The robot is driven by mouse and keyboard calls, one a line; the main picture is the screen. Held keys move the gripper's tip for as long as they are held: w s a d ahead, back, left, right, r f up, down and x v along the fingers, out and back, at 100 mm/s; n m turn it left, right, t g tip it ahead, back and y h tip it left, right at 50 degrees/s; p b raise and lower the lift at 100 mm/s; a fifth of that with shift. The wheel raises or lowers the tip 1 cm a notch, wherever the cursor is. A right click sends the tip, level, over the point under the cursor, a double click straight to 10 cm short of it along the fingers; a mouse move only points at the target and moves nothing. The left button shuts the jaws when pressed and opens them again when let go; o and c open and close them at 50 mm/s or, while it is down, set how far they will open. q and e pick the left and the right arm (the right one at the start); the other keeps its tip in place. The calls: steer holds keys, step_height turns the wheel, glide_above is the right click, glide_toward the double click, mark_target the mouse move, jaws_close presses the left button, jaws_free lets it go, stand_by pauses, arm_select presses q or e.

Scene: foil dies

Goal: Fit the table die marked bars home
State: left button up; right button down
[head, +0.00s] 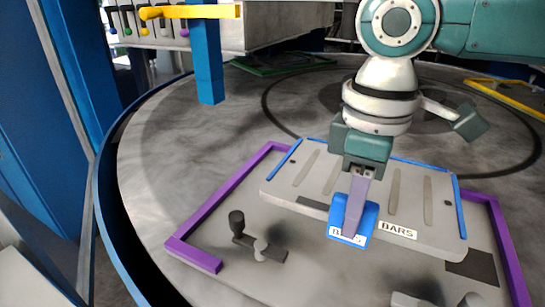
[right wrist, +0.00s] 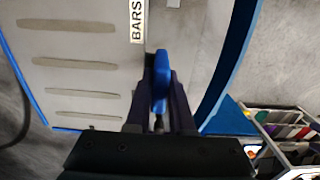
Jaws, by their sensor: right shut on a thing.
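The die marked BARS (head: 300,205) is a grey plate with long slots, thin blue edge strips and a white BARS label (head: 397,230). It lies over the back part of the purple frame (head: 215,215) on the round table; I cannot tell whether it touches the surface below. My right gripper (head: 357,200) is shut on the blue handle (head: 338,222) at the die's front edge. In the right wrist view the fingers flank the blue handle (right wrist: 160,82), with the slotted die (right wrist: 75,65) beside it. My left gripper is out of view.
A black-knobbed clamp (head: 237,222) stands inside the frame at front left; another clamp part (head: 472,299) shows at front right. A blue post (head: 207,60) with a yellow bar (head: 195,11) stands at back left. Bare table (head: 160,155) lies left of the frame.

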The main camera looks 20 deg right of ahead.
mark_target(347, 240)
steer(key=shift+r, duration=0.1)
steer(key=shift+r+p, duration=0.1)
steer(key=shift+p, duration=0.65)
step_height(347, 240, down, 4)
steer(key=b, duration=0.2)
steer(key=shift+f+b, duration=0.25)
steer(key=shift+b, duration=0.15)
steer(key=shift+f+b, duration=0.35)
steer(key=shift+f, duration=0.4)
steer(key=shift+w+p, duration=0.1)
steer(key=shift+p, duration=0.35)
steer(key=shift+p, duration=0.35)
